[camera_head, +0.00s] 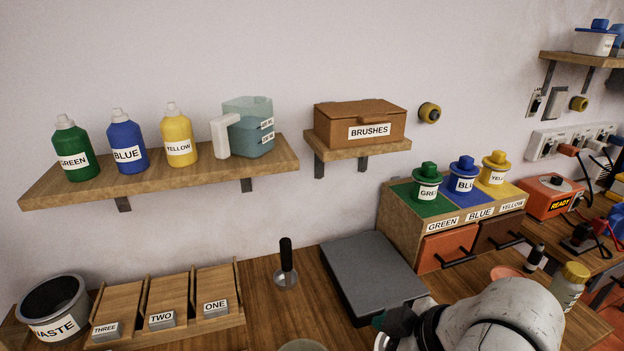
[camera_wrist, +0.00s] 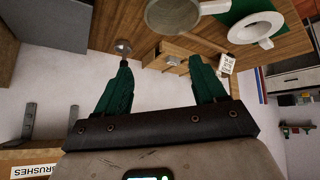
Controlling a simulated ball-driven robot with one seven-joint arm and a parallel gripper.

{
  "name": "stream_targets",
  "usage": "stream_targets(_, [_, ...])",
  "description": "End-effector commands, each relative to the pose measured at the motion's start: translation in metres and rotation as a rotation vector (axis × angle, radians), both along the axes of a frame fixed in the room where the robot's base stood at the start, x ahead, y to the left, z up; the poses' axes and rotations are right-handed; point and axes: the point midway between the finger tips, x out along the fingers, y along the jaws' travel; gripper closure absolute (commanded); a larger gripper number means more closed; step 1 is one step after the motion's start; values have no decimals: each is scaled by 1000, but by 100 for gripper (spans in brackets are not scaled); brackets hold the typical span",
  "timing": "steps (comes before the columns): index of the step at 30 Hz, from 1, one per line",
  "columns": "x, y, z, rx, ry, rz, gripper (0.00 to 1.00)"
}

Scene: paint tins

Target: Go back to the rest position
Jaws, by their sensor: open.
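My gripper (camera_wrist: 162,68) shows in the wrist view with its two green fingers spread wide and nothing between them. In the head view the gripper (camera_head: 388,324) is at the bottom edge, in front of the dark grey slab (camera_head: 370,264), mostly hidden behind my white arm. The wrist view looks tilted over, with the wooden bench at the top and the wall behind the fingers. The fingers seem clear of the bench.
A shelf holds green (camera_head: 74,148), blue (camera_head: 126,142) and yellow (camera_head: 177,136) bottles and a jug (camera_head: 250,128). The brushes box (camera_head: 360,122) sits on another shelf. Three lidded tins, the green one (camera_head: 428,182) leftmost, stand on a rack. A waste bin (camera_head: 57,308) is lower left.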

Motion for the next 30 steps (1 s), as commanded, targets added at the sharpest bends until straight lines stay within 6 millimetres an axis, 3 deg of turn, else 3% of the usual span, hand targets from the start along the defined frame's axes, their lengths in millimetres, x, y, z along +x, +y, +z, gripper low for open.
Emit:
stream_targets(5, [-24, -15, -57, 120, 160, -290, 30])
stream_targets(8, [-50, -33, -97, 134, 263, -458, 30])
stream_targets(12, [-105, -70, -157, 85, 408, -691, 30])
stream_targets(16, [-162, -112, -198, -13, 505, -880, 30])
stream_targets(18, [-188, -133, -212, -68, 537, -955, 30])
stream_targets(22, [-222, -162, -224, -147, 565, -1048, 30])
stream_targets(25, [-234, -174, -228, -178, 572, -1082, 30])
stream_targets(30, [-237, -177, -228, -186, 574, -1092, 30])
